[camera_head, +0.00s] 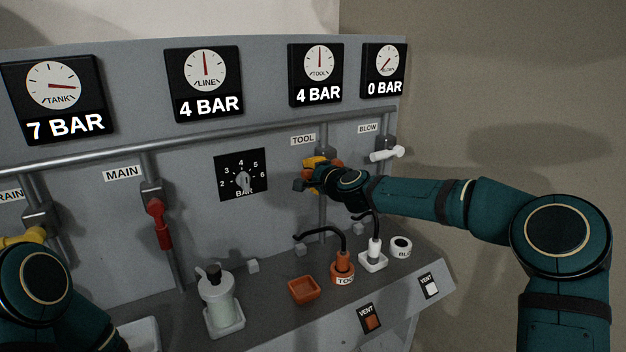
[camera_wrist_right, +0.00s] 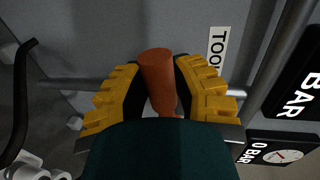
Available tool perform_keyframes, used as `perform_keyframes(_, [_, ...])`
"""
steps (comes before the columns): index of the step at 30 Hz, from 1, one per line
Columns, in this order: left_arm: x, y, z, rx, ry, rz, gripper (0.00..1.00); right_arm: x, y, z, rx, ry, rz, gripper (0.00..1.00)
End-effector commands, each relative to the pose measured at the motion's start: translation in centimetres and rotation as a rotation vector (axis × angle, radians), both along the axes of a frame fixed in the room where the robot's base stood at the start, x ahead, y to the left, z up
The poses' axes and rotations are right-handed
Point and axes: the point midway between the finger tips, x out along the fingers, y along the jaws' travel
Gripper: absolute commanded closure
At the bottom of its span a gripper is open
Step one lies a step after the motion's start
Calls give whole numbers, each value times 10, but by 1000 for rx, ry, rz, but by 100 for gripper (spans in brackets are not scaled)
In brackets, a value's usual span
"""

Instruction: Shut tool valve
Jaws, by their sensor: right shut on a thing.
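The tool valve's orange handle (camera_wrist_right: 158,72) sits between the yellow fingers of my right gripper (camera_wrist_right: 160,88) in the right wrist view. In the head view my right gripper (camera_head: 318,172) is at the tool valve, under the TOOL label (camera_head: 303,140), and hides most of the handle. My right gripper is shut on this handle. The TOOL gauge (camera_head: 319,62) above reads 4 BAR. My left arm shows at the lower left, but its gripper is not in view.
The white blow valve handle (camera_head: 386,154) is close on the right, sticking out sideways. The red main valve handle (camera_head: 159,224) hangs down at left. Below, the ledge holds an orange tool fitting (camera_head: 343,264) with a black hose, a white fitting (camera_head: 374,252) and an orange tray (camera_head: 304,290).

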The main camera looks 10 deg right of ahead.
Motion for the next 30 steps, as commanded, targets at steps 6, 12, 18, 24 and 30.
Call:
perform_keyframes(6, [0,0,-2,0,-1,0,53,0,0,5,44,13,0,100])
perform_keyframes(12, [1,0,-2,0,-1,0,53,0,0,6,53,16,0,100])
perform_keyframes(18, [1,0,-2,0,-1,0,53,0,0,7,53,15,-1,100])
perform_keyframes(24, [0,0,-2,0,-1,0,53,0,0,6,52,16,0,42])
perform_keyframes(30, [0,0,-2,0,-1,0,53,0,0,5,51,17,0,42])
